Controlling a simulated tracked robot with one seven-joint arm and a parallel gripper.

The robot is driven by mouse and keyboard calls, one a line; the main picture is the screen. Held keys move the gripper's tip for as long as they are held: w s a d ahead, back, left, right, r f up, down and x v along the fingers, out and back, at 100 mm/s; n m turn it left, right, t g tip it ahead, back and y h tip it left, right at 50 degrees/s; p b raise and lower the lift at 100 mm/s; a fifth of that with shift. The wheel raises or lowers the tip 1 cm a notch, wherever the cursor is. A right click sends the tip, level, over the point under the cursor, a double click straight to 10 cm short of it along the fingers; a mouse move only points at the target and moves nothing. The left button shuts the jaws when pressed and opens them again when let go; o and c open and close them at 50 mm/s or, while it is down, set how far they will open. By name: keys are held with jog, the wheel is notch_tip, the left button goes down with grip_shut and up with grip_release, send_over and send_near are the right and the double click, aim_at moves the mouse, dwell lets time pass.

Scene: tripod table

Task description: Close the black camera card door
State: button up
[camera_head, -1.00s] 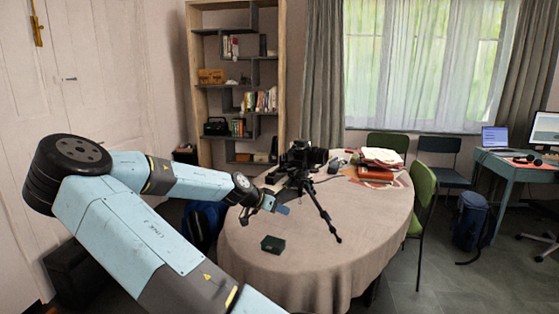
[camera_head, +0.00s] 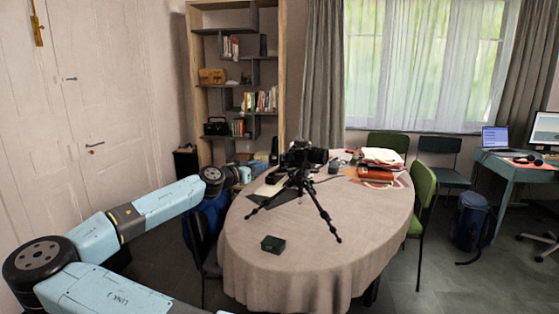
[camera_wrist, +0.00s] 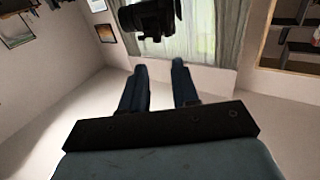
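The black camera (camera_head: 305,155) sits on a black tripod (camera_head: 318,205) standing on the round table (camera_head: 290,250). In the wrist view the dark camera body (camera_wrist: 148,18) shows at the top, beyond my fingertips and apart from them. Its card door is too small and dark to make out in either view. My gripper (camera_head: 254,170) is to the left of the camera in the head view, small and partly lost against the background. In the wrist view my gripper (camera_wrist: 159,66) has its two fingers apart with nothing between them.
A small green box (camera_head: 273,244) lies at the table's front left. A red book stack (camera_head: 376,174) with papers is at the right. A flat dark item (camera_head: 283,196) lies by the tripod. A green chair (camera_head: 421,187) stands right of the table; a shelf (camera_head: 193,80) stands behind.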

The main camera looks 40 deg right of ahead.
send_near(289, 157)
jog(key=d, duration=0.4)
jog(key=shift+w+d+r, duration=0.25)
jog(key=shift+w+r, duration=0.05)
jog(key=shift+w, duration=0.05)
grip_shut()
jog(key=shift+a, duration=0.1)
